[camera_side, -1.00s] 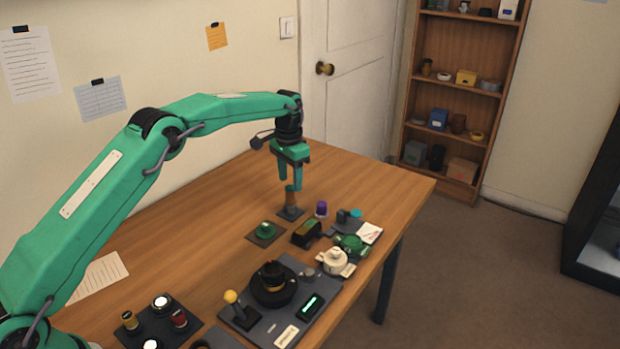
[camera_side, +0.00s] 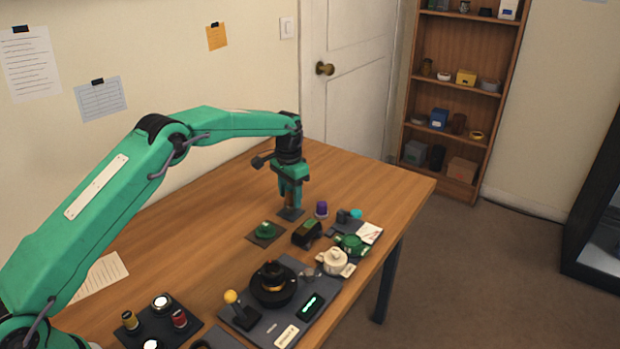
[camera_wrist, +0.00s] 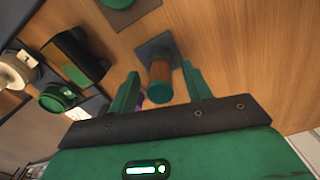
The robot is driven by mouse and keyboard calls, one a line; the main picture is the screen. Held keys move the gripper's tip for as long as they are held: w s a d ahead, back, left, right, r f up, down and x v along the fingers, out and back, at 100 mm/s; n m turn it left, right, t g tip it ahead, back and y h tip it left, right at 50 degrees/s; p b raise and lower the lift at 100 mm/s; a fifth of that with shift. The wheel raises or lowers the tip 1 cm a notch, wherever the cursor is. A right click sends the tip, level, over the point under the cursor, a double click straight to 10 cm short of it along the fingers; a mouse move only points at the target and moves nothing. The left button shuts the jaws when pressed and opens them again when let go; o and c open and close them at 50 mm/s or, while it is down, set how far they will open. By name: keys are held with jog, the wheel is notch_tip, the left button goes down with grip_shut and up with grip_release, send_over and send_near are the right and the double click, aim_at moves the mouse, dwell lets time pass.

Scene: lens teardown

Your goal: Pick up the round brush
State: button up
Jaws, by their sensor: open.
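A brown upright cylinder with a green end, which looks like the round brush (camera_wrist: 160,80), stands on a small dark square pad (camera_wrist: 158,47). In the side view the pad (camera_side: 291,214) shows, while the cylinder is mostly hidden by my fingers. My gripper (camera_side: 291,203) points down over the pad. In the wrist view my gripper (camera_wrist: 161,78) is open, with one green finger on each side of the cylinder. A gap shows on the right; on the left the finger is close, and I cannot tell if it touches.
A purple-topped piece (camera_side: 321,209) stands close on the right. A dark block (camera_side: 306,234) and a green round part on a pad (camera_side: 266,230) lie nearer the front. A white pot-like part (camera_side: 335,261) and a grey control board (camera_side: 262,318) are further forward. The table behind is clear.

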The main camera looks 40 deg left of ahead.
aim_at(290, 187)
grip_shut()
jog(key=shift+r, duration=0.2)
jog(key=shift+r, duration=1.95)
jog(key=s+d+r, duration=0.5)
jog(key=d+r, duration=0.1)
jog(key=d, duration=0.4)
jog(key=shift+s+r, duration=0.4)
jog(key=shift+d, duration=0.1)
